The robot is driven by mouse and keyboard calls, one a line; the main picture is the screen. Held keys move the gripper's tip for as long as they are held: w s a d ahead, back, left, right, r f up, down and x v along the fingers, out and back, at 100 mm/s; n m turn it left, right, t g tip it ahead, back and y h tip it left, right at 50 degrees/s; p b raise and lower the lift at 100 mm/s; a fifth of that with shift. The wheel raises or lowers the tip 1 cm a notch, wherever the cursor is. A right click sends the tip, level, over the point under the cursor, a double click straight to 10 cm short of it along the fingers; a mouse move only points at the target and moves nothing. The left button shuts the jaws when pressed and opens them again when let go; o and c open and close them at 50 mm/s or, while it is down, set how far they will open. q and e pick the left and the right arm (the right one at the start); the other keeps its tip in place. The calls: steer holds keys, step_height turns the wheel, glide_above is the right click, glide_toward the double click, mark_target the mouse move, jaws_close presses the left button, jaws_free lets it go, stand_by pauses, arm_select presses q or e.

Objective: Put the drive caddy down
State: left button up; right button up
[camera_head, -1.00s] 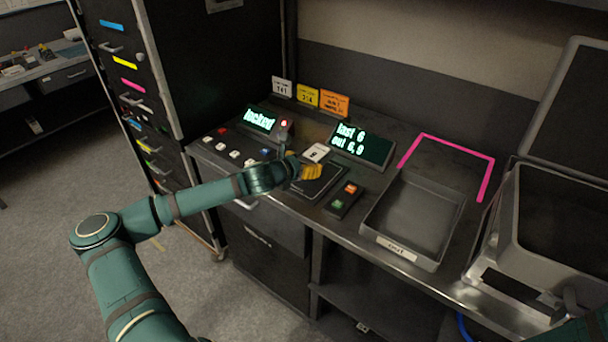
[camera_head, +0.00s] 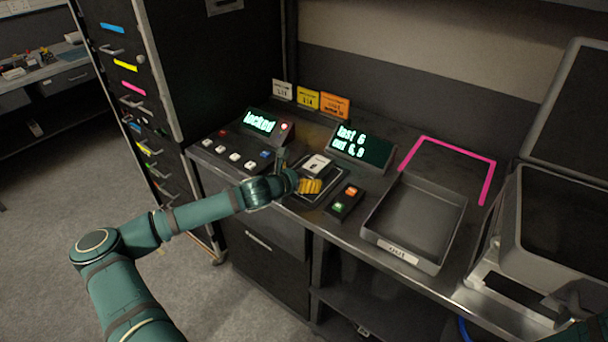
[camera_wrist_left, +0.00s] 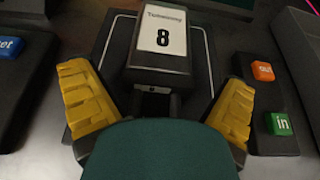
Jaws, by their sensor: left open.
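The drive caddy (camera_wrist_left: 160,60) is a dark block with a white label reading 8. In the left wrist view it rests on a dark square pad (camera_wrist_left: 205,85). In the head view the caddy's white label (camera_head: 317,165) shows on the same pad (camera_head: 322,199), left of the two-button box. My left gripper (camera_wrist_left: 158,105) has its yellow fingers spread wide, one at each side of the caddy's near end, with gaps between. In the head view the left gripper (camera_head: 309,186) sits low over the pad's near side. My right gripper is not visible.
A two-button box (camera_head: 344,203) stands right of the pad, with an empty tray (camera_head: 407,255) beyond. A button panel (camera_head: 232,153) and the "locked" display (camera_head: 260,124) are left; another display (camera_head: 362,148) is behind. A pink outline (camera_head: 458,147) marks clear bench at the back right.

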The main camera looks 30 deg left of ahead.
arm_select(q)
steer(key=d+p+v, duration=0.1)
steer(key=p+v, duration=0.1)
steer(key=v, duration=0.8)
steer(key=shift+s+a, duration=0.35)
steer(key=shift+a, duration=0.1)
